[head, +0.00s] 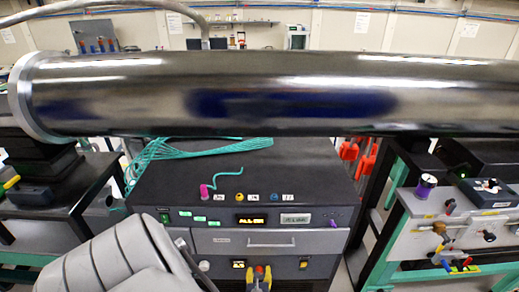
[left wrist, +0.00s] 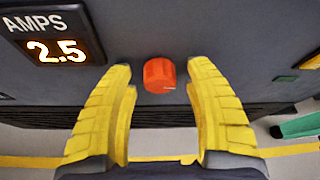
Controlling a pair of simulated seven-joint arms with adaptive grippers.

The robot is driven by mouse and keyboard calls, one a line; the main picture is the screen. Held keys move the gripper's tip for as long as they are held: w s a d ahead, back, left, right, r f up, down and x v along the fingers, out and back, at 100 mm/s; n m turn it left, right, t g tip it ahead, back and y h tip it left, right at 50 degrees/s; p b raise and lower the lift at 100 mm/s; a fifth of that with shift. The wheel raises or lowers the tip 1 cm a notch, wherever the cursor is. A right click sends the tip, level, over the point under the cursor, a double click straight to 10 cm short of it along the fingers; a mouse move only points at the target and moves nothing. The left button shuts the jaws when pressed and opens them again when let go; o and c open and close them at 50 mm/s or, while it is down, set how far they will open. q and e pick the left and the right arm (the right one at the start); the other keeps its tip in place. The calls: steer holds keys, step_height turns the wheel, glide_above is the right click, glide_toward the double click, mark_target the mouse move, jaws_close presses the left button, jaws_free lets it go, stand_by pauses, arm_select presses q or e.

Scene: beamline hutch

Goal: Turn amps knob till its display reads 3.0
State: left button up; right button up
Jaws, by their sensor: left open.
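The amps display (left wrist: 57,50) is lit and reads 2.5 under the label AMPS in the left wrist view. The orange-red amps knob (left wrist: 159,74) is on the dark panel to the right of the display. My left gripper (left wrist: 160,80) is open, with its yellow fingers on either side of the knob and visible gaps between. In the head view the left gripper (head: 259,276) is low at the front of the dark cabinet, just right of the small lit display (head: 239,264). The right gripper is not in view.
The dark cabinet (head: 300,178) has a grey drawer (head: 268,241) above the knob's panel. Its top holds small coloured items and a teal cable (head: 222,178). A large metal pipe (head: 300,92) crosses the view. A bench with equipment (head: 440,225) stands at right.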

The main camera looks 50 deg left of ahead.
arm_select(q)
steer(key=shift+c, duration=0.3)
jaws_close()
steer(key=shift+m+g+y, duration=0.5)
steer(key=shift+m+g, duration=0.1)
steer(key=shift+m, duration=0.5)
steer(key=shift+o, duration=0.3)
jaws_free()
steer(key=shift+s+d, duration=0.1)
steer(key=shift+d, duration=0.05)
steer(key=v, duration=1.1)
steer(key=shift+s+d+r, duration=0.2)
steer(key=shift+d, duration=0.05)
